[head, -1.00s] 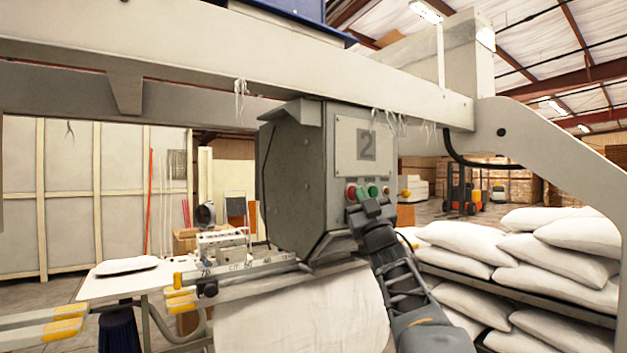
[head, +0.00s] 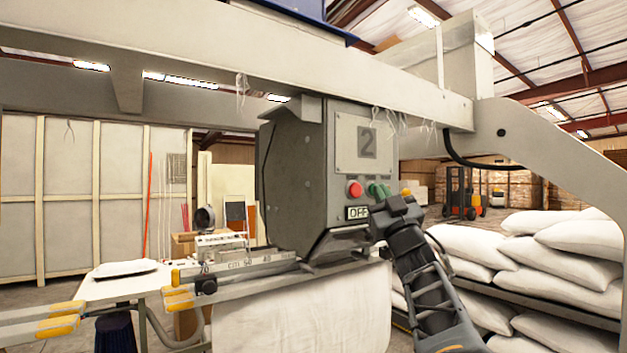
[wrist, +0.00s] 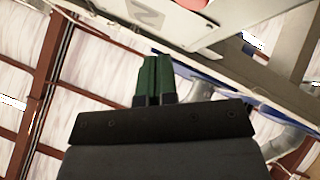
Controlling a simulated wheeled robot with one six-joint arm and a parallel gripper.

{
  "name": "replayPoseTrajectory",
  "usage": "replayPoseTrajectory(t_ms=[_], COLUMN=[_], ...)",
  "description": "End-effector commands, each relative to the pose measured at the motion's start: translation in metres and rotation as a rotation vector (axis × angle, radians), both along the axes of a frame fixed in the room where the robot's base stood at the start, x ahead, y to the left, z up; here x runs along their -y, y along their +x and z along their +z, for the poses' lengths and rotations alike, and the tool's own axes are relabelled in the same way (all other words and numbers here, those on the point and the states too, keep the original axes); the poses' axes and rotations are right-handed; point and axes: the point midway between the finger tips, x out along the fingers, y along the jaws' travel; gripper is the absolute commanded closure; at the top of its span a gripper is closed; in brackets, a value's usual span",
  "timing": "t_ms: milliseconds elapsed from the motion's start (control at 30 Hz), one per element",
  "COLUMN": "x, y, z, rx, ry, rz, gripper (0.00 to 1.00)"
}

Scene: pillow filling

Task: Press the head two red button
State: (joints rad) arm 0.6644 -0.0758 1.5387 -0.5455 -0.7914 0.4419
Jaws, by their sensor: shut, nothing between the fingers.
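The red button (head: 354,188) is a round knob on the grey control head (head: 293,185), under a plate marked 2 (head: 366,145). An OFF label (head: 357,213) sits just below it. My gripper (head: 378,190) is in front of the panel, right of the red button and apart from it in the picture. Its two green fingers are together with nothing between them; they also show in the wrist view (wrist: 156,76). My gripper hides part of the panel's right side.
An orange knob (head: 406,193) shows right of my fingers. A grey beam (head: 300,75) runs above the head, and white cloth (head: 300,315) hangs below. White sacks (head: 560,255) are stacked at right. Yellow-tipped bars (head: 45,328) stick out at lower left.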

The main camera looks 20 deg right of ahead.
Motion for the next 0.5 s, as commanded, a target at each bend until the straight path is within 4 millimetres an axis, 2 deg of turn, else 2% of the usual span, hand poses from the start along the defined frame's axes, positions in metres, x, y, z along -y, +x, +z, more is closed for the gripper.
replayPoseTrajectory(t_ms=[333, 433, 500], x=[-0.002, -0.009, -0.019], y=[0.002, 0.010, 0.018], z=[-0.005, -0.025, -0.053], rx=[-0.019, -0.093, -0.194], ry=[0.021, 0.099, 0.187], rz=[-0.006, -0.026, -0.049], gripper=[1.00, 1.00, 1.00])
